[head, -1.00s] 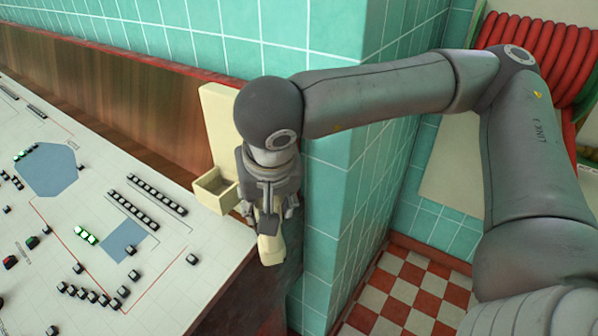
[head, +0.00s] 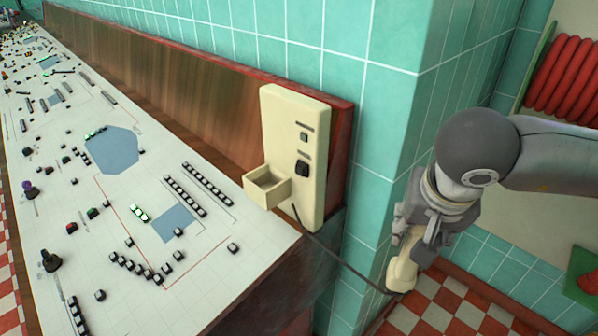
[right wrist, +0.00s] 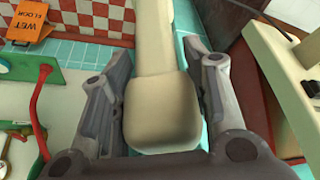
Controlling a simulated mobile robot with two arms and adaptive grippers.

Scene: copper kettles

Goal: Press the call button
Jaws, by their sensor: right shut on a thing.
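A cream intercom box (head: 285,125) stands upright against the wall at the right end of the console. Its face carries a small dark button (head: 304,136) and a larger dark button (head: 302,168) below it; I cannot read which is the call button. An open, empty-looking cradle (head: 266,186) juts from its left side. My right gripper (head: 408,248) is to the right of the box, well apart from it. It is shut on a cream handset (head: 403,270), also between the fingers in the right wrist view (right wrist: 160,110). My left gripper is not in view.
A dark cord (head: 345,262) runs from the box to the handset. A tiled wall corner (head: 395,120) stands between box and arm. The white console (head: 235,215) carries many small keys.

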